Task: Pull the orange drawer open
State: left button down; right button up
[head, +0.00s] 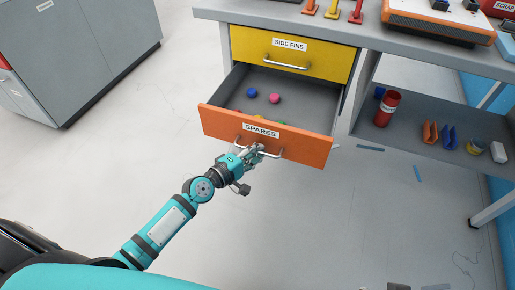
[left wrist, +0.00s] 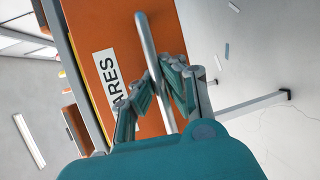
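The orange drawer (head: 290,143), labelled SPARES, stands pulled well out of the bench below the yellow drawer. Its inside shows, with a blue ball (head: 251,92), a pink ball (head: 274,98) and some small colored pieces partly hidden by the front panel. The metal handle (head: 276,154) runs along the drawer front. My left gripper (head: 258,149) is at the handle. In the left wrist view the fingers (left wrist: 163,86) close on both sides of the handle bar (left wrist: 147,38), beside the label. My right gripper is not in view.
The yellow drawer (head: 292,54), labelled SIDE FINS, is shut above. A lower shelf (head: 400,128) at the right holds a red canister (head: 387,108) and several small items. A grey cabinet (head: 80,50) stands at the left. The floor before the drawer is mostly clear.

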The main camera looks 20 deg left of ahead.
pick_arm(q)
jog(key=shift+s+r, duration=0.15)
jog(key=c, duration=1.4)
grip_release()
jog(key=v, duration=1.2)
